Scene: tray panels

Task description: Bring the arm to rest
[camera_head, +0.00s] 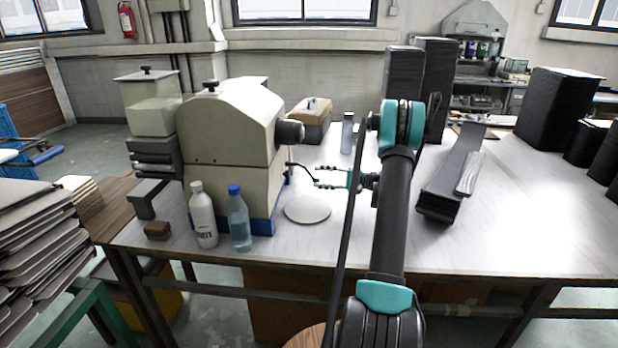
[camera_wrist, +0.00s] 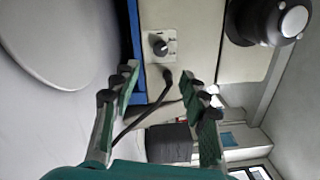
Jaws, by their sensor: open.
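My arm, black with teal joints, reaches over the white table (camera_head: 520,220) from the front. My gripper (camera_head: 302,176) is at its end, level above the table and pointing left at the beige machine (camera_head: 232,140). In the wrist view my gripper (camera_wrist: 155,88) shows two green-padded fingers spread apart with nothing between them. The machine's panel with a dark knob (camera_wrist: 160,48) and a black cable (camera_wrist: 140,118) lie beyond the fingers. I cannot tell whether a finger touches the cable.
A round white plate (camera_head: 307,209) lies beneath and in front of my gripper. A white bottle (camera_head: 203,218) and a clear blue-capped bottle (camera_head: 239,222) stand at the machine's front. A dark stack of long panels (camera_head: 448,180) lies right of my arm. The table's right front is clear.

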